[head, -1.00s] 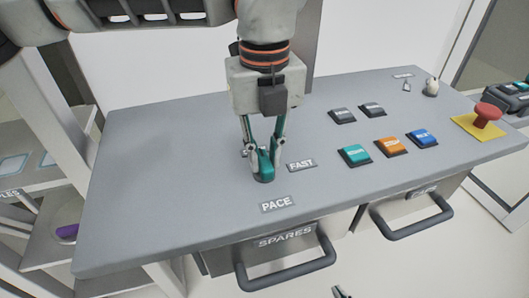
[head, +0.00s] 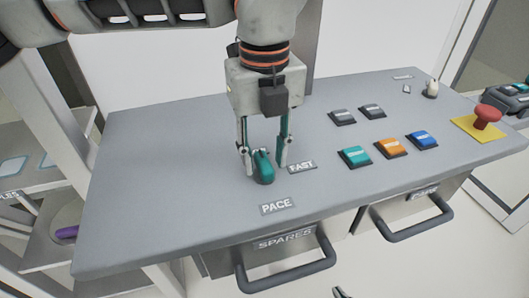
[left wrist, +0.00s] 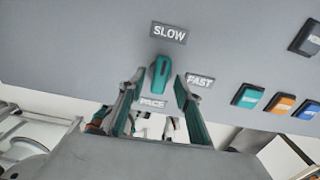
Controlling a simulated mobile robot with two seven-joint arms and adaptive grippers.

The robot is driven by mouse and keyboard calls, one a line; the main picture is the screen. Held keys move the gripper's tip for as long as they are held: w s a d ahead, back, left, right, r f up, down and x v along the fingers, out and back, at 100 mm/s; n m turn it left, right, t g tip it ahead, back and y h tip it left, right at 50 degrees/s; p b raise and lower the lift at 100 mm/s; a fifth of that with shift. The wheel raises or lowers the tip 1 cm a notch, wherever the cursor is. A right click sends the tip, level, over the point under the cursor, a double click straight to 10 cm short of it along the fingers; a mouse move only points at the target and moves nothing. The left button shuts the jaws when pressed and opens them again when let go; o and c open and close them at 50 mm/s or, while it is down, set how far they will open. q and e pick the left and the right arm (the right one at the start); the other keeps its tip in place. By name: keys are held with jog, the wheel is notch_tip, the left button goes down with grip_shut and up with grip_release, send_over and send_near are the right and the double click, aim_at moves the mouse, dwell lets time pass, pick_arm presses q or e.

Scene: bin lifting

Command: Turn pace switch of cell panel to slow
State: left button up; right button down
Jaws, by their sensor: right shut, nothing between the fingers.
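The pace switch is a teal knob (head: 264,168) on the grey panel. It also shows in the left wrist view (left wrist: 159,80), its long axis nearly upright and its upper end toward the SLOW label (left wrist: 168,33). The FAST label (head: 301,167) is to its right and the PACE label (head: 277,205) in front. My left gripper (head: 265,167) is open around the knob, one finger on each side, with a visible gap at least on the right. The SLOW label is hidden in the head view. My right gripper (head: 341,292) barely shows at the bottom edge, shut and empty.
Teal (head: 355,156), orange (head: 391,147) and blue (head: 422,139) buttons are to the right, with two grey ones behind. A red emergency button (head: 487,116) stands on yellow at the far right. Drawer handles (head: 290,280) stick out in front. The panel's left part is clear.

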aim_at(265, 162)
pick_arm(q)
notch_tip(265, 162, up, 12)
dwell(0.6)
